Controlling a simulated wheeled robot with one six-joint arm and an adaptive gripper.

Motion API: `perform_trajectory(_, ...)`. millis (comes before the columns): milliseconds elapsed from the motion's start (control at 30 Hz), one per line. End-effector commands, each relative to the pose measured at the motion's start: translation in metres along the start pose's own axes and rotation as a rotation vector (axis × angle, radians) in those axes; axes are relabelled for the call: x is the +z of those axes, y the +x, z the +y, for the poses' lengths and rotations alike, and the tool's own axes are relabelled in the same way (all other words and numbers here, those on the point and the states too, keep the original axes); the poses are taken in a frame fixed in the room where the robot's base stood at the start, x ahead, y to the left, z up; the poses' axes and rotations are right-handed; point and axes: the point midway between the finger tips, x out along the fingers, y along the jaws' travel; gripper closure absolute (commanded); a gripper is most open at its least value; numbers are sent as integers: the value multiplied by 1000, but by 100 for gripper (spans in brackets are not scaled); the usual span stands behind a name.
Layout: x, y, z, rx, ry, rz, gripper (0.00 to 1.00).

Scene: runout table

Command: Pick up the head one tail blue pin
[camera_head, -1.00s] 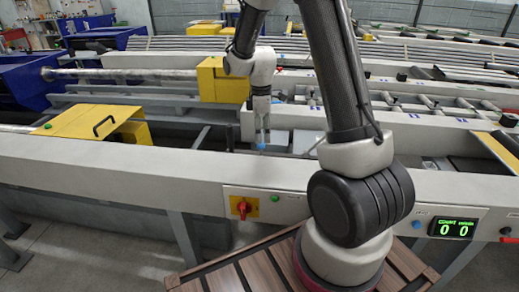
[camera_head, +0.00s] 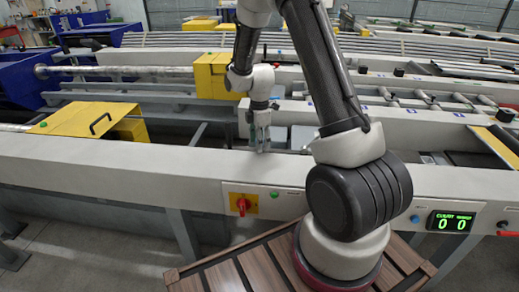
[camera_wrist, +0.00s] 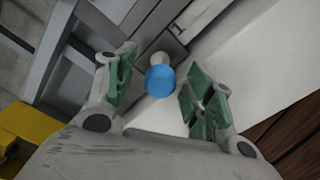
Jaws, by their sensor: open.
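A pin with a round blue end (camera_wrist: 160,82) and a paler, whitish end behind it shows in the wrist view. It is between the two green-padded fingers of my gripper (camera_wrist: 163,92), nearer the left finger. Both fingers are spread with visible gaps to the blue end, so my gripper is open and holds nothing. In the head view my gripper (camera_head: 262,144) points down at the white beam of the runout table. The pin cannot be made out there, and the fingers may cover it.
The long white front beam (camera_head: 120,163) runs across the table, with a red switch (camera_head: 242,204) and a counter display (camera_head: 451,221) on its front. A yellow cover (camera_head: 90,121) with a black handle lies left.

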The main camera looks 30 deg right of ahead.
Motion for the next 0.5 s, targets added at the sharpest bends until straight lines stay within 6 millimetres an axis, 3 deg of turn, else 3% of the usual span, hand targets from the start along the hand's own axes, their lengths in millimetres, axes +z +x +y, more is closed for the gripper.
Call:
perform_trajectory(233,0,3,0,0,1,0,47)
perform_trajectory(500,0,2,0,0,1,0,96)
